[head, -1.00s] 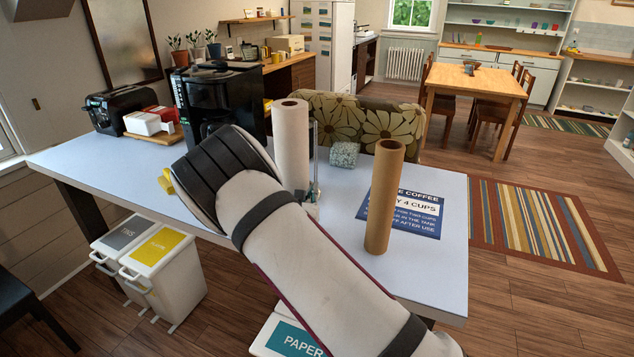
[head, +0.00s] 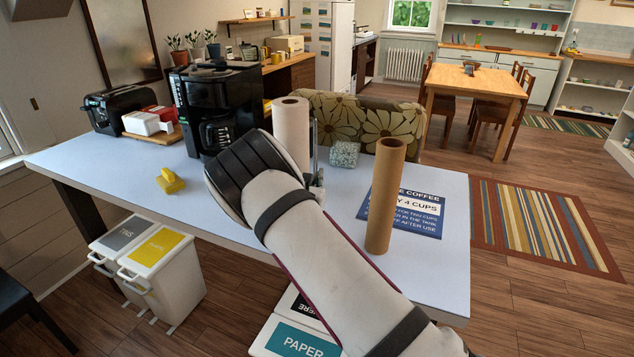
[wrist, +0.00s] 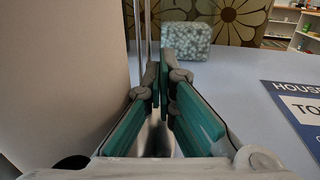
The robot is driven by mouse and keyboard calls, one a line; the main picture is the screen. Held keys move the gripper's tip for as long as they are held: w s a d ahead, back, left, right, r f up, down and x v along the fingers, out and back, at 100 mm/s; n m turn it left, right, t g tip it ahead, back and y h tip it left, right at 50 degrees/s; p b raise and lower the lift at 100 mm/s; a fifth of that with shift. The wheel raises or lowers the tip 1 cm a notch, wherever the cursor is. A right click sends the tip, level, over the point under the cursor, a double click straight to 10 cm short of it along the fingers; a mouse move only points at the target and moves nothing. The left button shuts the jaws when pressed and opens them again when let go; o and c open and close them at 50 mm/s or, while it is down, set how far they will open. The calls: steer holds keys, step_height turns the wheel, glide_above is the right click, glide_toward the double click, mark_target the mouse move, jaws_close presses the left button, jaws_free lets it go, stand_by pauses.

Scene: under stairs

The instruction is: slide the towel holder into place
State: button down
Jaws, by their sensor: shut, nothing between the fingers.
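The towel holder carries a white paper roll (head: 291,128) and stands upright on the pale table (head: 110,150). Its thin metal rod (head: 313,145) rises just right of the roll. My arm hides the holder's lower part in the head view. In the wrist view the roll (wrist: 60,80) fills the left side, with two thin metal uprights (wrist: 143,35) beside it. My gripper (wrist: 163,80) is shut and empty, with its teal-padded fingers low by the uprights, right of the roll. I cannot tell whether the fingers touch the holder.
A bare cardboard tube (head: 384,200) stands to the right, by a blue coffee sign (head: 415,215). A speckled block (head: 344,154) lies behind. A black coffee maker (head: 215,105) and a yellow object (head: 170,181) are left. Clear table lies around the yellow object.

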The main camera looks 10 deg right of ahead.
steer(key=b+x, duration=0.3)
steer(key=x, duration=0.4)
steer(key=shift+f, duration=0.2)
steer(key=shift+w+d+r+b, duration=0.15)
steer(key=shift+w+d+b, duration=0.1)
steer(key=shift+w+b, duration=0.15)
